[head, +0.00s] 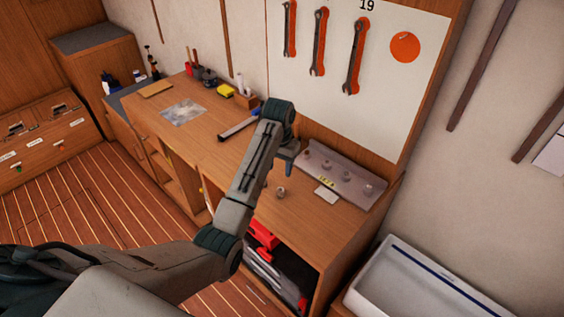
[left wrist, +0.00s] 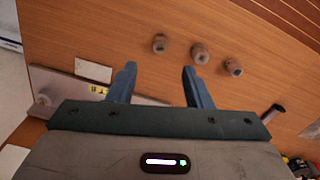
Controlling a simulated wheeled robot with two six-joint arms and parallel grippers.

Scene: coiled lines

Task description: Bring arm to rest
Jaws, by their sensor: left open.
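My left arm (head: 245,185) reaches up over the wooden workbench (head: 210,140) in the head view. My left gripper (head: 287,166) hangs from its end above the bench, partly hidden by the wrist. In the left wrist view the gripper's two blue fingers (left wrist: 160,72) are spread apart with nothing between them. One socket (head: 280,190) shows on the bench beside the gripper in the head view. My right gripper is not in view.
A grey rail (head: 345,165) with several metal pieces lies along the bench back, near a white card (head: 326,194). Wrenches (head: 356,58) hang on the white board above. A dark bar (head: 238,129) lies left of my wrist. A white trough (head: 425,285) stands at lower right.

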